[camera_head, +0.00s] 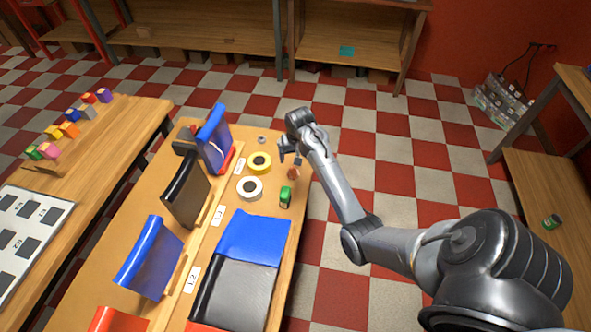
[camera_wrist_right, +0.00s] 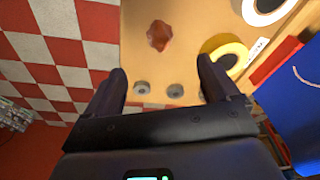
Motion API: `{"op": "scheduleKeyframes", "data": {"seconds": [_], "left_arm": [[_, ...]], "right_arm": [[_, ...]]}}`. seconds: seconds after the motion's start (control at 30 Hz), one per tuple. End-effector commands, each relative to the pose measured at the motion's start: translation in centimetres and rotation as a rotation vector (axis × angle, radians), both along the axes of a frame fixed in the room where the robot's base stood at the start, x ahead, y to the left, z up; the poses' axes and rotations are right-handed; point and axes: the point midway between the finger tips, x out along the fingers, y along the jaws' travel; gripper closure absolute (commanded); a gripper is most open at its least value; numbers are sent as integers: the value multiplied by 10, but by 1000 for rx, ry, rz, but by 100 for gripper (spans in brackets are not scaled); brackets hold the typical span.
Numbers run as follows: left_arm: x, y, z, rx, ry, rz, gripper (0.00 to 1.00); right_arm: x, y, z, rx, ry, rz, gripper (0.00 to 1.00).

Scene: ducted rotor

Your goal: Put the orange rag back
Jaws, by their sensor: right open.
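The orange rag (camera_wrist_right: 159,35) is a small crumpled reddish-orange piece lying on the wooden table, ahead of the fingertips in the right wrist view. In the head view it shows as a small orange patch (camera_head: 293,173) near the table's right edge, just below my right gripper. My right gripper (camera_head: 290,158) is open and empty, above the table's right edge. Its two dark fingers are spread apart in the right wrist view (camera_wrist_right: 161,70), with the rag beyond them and not between them. My left gripper is not in view.
A yellow tape roll (camera_head: 259,162), a white tape roll (camera_head: 250,188) and a green item (camera_head: 285,197) lie near the rag. Small grey round parts (camera_wrist_right: 175,91) lie near the fingers. Blue and black panels (camera_head: 186,190) stand at left. A side table (camera_head: 110,135) holds several coloured blocks.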

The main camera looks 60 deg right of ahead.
Motion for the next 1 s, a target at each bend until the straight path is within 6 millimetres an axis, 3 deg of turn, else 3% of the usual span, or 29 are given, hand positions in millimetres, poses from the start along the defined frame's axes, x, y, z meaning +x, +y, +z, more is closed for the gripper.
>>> {"op": "scheduleKeyframes", "data": {"seconds": [0.17,0.27,0.47,0.6,0.7,0.83,1.0], "left_arm": [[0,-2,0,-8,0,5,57],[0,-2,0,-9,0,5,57],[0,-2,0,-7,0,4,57],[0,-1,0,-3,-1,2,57],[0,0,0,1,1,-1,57],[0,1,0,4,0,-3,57],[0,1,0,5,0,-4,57]], "right_arm": [[-18,28,-6,-87,26,116,12],[-35,64,-14,-157,42,248,12],[-88,174,-26,-227,34,582,12],[-133,249,-22,-209,-4,777,12],[-160,290,-13,-178,-38,874,12],[-189,327,0,-139,-76,959,12],[-206,349,11,-109,-104,1005,12]]}}
